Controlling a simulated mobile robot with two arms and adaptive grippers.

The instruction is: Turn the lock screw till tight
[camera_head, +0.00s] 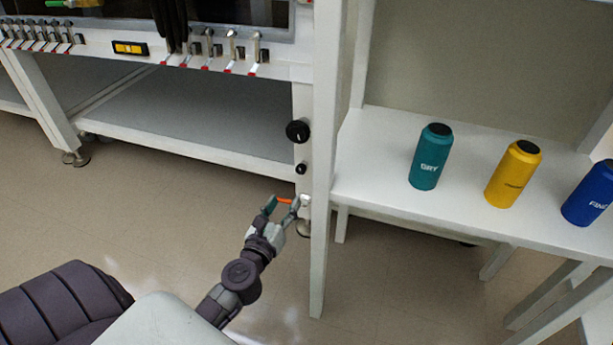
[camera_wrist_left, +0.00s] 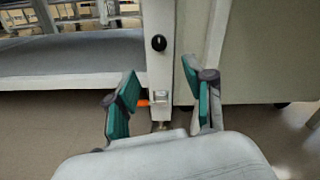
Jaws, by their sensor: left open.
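My left gripper (camera_head: 282,206) is open and empty, low in front of the white frame's leg (camera_head: 303,105). In the left wrist view the spread teal fingers (camera_wrist_left: 160,80) flank the leg without touching it. The left wrist view shows one round black knob (camera_wrist_left: 159,43) above the fingers. I cannot tell which part is the lock screw.
A white shelf (camera_head: 375,150) at right holds teal (camera_head: 430,160), yellow (camera_head: 513,177) and blue (camera_head: 589,196) bottles. Its upright post (camera_head: 327,180) stands close to the right of my gripper. Several small levers (camera_head: 230,50) line the bench front. The floor left of the gripper is clear.

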